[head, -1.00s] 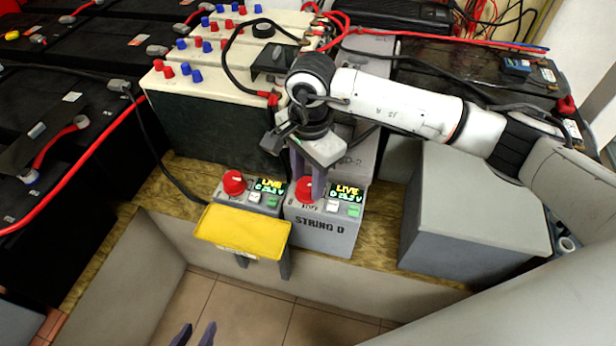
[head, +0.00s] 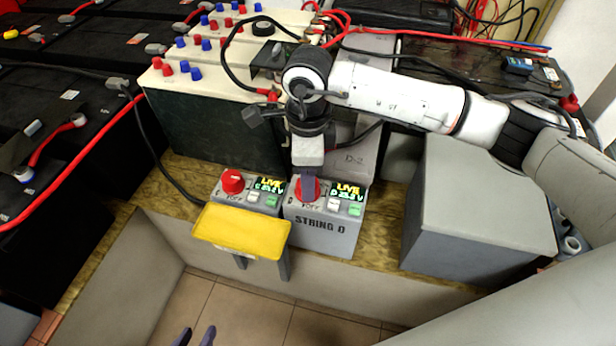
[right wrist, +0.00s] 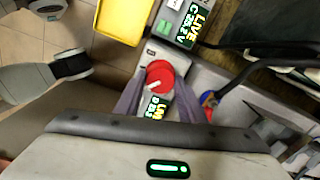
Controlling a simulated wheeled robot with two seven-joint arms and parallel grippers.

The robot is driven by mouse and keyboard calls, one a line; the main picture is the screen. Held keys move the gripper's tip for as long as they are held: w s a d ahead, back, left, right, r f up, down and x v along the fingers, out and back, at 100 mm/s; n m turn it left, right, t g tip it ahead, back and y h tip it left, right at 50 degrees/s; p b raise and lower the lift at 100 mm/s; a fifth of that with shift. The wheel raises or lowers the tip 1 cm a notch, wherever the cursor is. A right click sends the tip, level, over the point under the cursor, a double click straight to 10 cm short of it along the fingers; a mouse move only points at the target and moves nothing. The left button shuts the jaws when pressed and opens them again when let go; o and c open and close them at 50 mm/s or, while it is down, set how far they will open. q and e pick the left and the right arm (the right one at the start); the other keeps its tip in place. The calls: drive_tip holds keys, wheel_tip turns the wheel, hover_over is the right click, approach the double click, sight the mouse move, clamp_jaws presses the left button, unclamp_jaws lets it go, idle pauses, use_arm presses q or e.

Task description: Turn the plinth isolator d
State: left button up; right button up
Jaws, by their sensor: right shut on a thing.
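The plinth isolator D is a grey box (head: 322,236) marked STRING D, with a red rotary knob (head: 301,190) and a display (head: 347,191) reading LIVE. My right gripper (head: 309,190) comes down onto this knob from above and hides part of it. In the right wrist view the red knob (right wrist: 160,76) sits between my two purple fingers, which are shut on it; a pale mark shows on its face. My left gripper (head: 195,336) shows only as two purple fingertips, apart and empty, at the bottom edge, well away from the isolator.
A like isolator with a red knob (head: 233,182) stands just left, its display also reading LIVE. A yellow panel (head: 242,231) is in front of it. A grey box (head: 478,200) stands to the right. Batteries (head: 215,120) with cables stand behind.

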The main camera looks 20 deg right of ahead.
drive_tip(key=m, duration=0.4)
drive_tip(key=shift+m, duration=2.9)
drive_tip(key=o, duration=1)
drive_tip(key=shift+o, duration=0.2)
wheel_tip(320, 180, up, 10)
drive_tip(key=shift+a+r+p, duration=0.15)
drive_tip(key=shift+r+p, duration=0.05)
drive_tip(key=shift+p, duration=0.1)
